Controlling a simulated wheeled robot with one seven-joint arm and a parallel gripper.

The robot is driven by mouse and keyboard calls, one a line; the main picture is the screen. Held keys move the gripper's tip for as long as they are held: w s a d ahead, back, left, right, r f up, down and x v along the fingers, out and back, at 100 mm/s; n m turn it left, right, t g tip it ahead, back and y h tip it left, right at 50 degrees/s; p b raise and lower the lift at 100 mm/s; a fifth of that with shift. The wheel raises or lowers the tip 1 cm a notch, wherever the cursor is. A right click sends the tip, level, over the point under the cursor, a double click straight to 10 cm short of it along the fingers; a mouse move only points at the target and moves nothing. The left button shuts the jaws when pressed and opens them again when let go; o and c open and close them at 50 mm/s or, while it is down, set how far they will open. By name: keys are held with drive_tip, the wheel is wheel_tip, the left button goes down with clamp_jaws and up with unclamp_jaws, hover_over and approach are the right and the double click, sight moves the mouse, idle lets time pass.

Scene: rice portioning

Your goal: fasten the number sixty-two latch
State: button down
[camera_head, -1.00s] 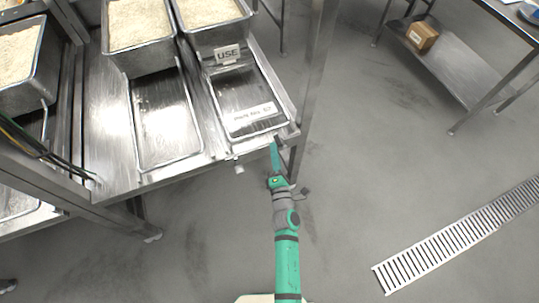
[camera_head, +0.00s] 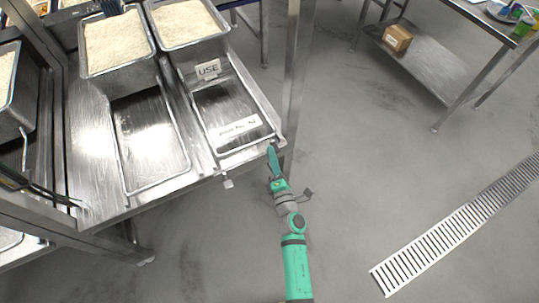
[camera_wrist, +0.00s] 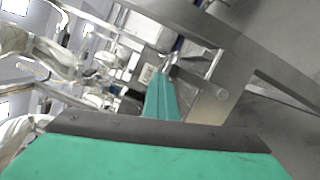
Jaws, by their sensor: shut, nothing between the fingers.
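My gripper (camera_head: 271,151) is shut and empty, at the front right corner of the right-hand metal tray frame (camera_head: 207,137). Its green fingers also show in the wrist view (camera_wrist: 162,92), pointing at metal parts of the rack. A white label (camera_head: 239,128) with small lettering, hard to read, lies in this frame. A small pale block (camera_head: 228,183) hangs at the front edge, left of my gripper.
Rice-filled pans (camera_head: 118,42) stand at the back of the steel rack. A "USE" sign (camera_head: 208,69) fronts the right pan (camera_head: 186,27). A steel post (camera_head: 298,75) rises just behind my gripper. The floor to the right is open, with a drain grate (camera_head: 460,225).

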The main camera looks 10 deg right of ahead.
drive_tip(key=s+a+r, duration=0.1)
drive_tip(key=s+a, duration=0.1)
drive_tip(key=s, duration=0.9)
drive_tip(key=shift+s+a+r, duration=0.15)
drive_tip(key=shift+s+a, duration=0.05)
drive_tip(key=shift+a, duration=0.05)
idle(0.6)
drive_tip(key=s+a+r+m+g, duration=0.1)
drive_tip(key=s+r+m, duration=0.1)
drive_tip(key=s+m, duration=0.5)
drive_tip(key=s+a+r+m+g+h, duration=0.1)
drive_tip(key=s+a+r+m, duration=0.1)
drive_tip(key=s+m, duration=0.6)
drive_tip(key=s+a+r+m+g+h, duration=0.1)
drive_tip(key=s+r+m, duration=0.2)
drive_tip(key=s+m, duration=0.4)
drive_tip(key=shift+s+a+r+m, duration=0.2)
drive_tip(key=shift+s+a+m, duration=0.15)
drive_tip(key=shift+s, duration=2.2)
